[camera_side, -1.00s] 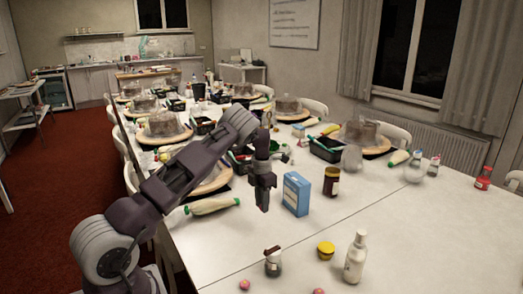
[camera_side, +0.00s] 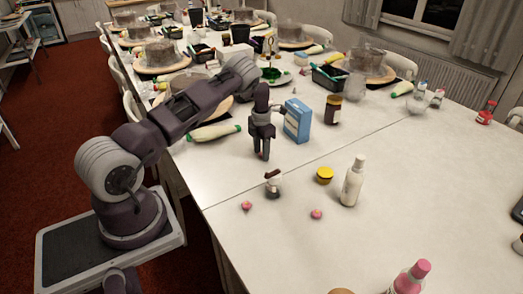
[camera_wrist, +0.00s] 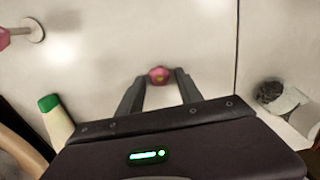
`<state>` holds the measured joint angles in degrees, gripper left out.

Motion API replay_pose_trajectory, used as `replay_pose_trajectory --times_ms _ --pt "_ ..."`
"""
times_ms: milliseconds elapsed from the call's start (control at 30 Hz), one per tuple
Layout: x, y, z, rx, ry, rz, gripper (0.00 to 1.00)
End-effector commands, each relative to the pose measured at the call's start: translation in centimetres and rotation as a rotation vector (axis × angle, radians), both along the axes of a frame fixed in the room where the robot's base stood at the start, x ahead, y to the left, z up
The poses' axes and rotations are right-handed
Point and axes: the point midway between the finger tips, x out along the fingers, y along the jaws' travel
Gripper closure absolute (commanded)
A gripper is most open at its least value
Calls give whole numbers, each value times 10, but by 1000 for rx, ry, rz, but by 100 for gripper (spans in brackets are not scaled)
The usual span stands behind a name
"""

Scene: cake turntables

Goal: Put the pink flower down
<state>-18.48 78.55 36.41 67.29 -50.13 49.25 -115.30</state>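My gripper (camera_side: 262,156) points down low over the white table, left of the blue box, in the side view. In the wrist view a small pink flower (camera_wrist: 158,75) with a darker middle sits between the two fingertips (camera_wrist: 160,78), which look closed on it. The side view hides this flower behind the fingers, so I cannot tell whether it touches the table. Two other small pink flowers lie on the table nearer the side camera, one at left (camera_side: 247,206) and one at right (camera_side: 316,214).
The blue box (camera_side: 297,121) and a dark jar (camera_side: 333,109) stand right of my gripper. A white piping bag with green ends (camera_side: 213,132) lies to the left. A shaker (camera_side: 273,184), yellow-lidded jar (camera_side: 324,175) and white bottle (camera_side: 353,182) stand nearer the camera. The right side has clear room.

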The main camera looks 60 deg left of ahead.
Motion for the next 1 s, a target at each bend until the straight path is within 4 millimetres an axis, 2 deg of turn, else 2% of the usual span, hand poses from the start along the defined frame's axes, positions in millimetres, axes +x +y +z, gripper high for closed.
replay_pose_trajectory --times_ms 267,367,467,700,867,967,1000 --pt "0 0 0 0 0 0 53" --pt "0 0 7 1 -1 0 53" --pt "1 0 29 2 -3 0 53" --pt "1 0 94 2 -3 0 53" --pt "0 0 118 1 -1 -1 53" --pt "1 -6 135 -5 -14 -40 53" --pt "3 -14 152 -11 -33 -93 53"
